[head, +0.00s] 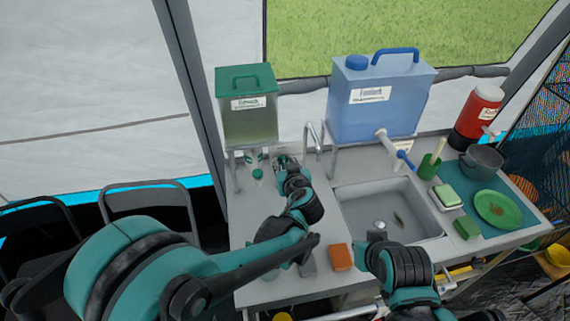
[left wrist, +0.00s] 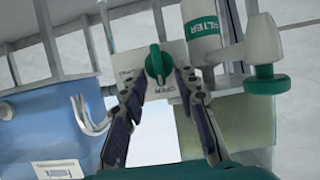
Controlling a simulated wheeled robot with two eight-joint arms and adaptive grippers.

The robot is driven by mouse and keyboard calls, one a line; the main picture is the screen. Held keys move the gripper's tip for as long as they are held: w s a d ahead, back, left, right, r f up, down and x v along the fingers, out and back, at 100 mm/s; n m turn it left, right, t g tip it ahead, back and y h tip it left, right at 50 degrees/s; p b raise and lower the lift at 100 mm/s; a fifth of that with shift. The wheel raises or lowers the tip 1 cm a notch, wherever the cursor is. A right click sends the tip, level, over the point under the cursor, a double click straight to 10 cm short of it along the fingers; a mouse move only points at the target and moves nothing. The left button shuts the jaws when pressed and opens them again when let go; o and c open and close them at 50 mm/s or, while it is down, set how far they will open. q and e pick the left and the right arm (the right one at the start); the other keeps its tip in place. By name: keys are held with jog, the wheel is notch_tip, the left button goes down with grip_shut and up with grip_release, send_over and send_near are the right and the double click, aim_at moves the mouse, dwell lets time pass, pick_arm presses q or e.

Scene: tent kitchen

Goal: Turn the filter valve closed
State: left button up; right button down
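The filter valve's green knob (left wrist: 157,64) sits on a white labelled plate (left wrist: 132,60) in the left wrist view. Its ridge stands roughly upright in that picture. My left gripper (left wrist: 156,82) is open, one finger on each side of the knob, with gaps visible. In the head view my left gripper (head: 286,161) reaches the back of the counter, hiding the valve. A white cylinder marked FILTER (left wrist: 203,52) is beside the plate. My right gripper (head: 377,237) is at the sink's front edge; its fingers are too unclear to judge.
A green-lidded tank (head: 249,122) and a blue water can (head: 372,112) stand on racks behind the counter. A curved metal faucet (head: 313,138) is close right of my left gripper. The sink (head: 390,197) is right of my left arm. An orange sponge (head: 341,257) lies in front.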

aim_at(286, 161)
pick_arm(q)
grip_shut()
jog(key=shift+d, duration=0.1)
jog(key=shift+d+f+m+y+b, duration=0.15)
jog(key=shift+m+y+b, duration=0.1)
jog(key=shift+m+y, duration=0.25)
jog(key=shift+d+r+m+y+b, duration=0.1)
jog(key=shift+d+m+y+b, duration=0.15)
jog(key=shift+m, duration=0.35)
jog(key=m+y+b, duration=0.1)
jog(key=m, duration=0.1)
jog(key=f+m+y+b, duration=0.1)
jog(key=m+y+b, duration=0.1)
jog(key=d+m+y+b, duration=0.1)
jog(key=m, duration=0.2)
jog(key=shift+w+f+y, duration=0.2)
jog(key=shift+f+y, duration=0.05)
jog(key=m+b, duration=0.1)
jog(key=m, duration=0.1)
jog(key=m+t+y+b, duration=0.1)
jog(key=m+b, duration=0.1)
jog(key=shift+d+f+t, duration=0.1)
jog(key=shift+f+t, duration=0.2)
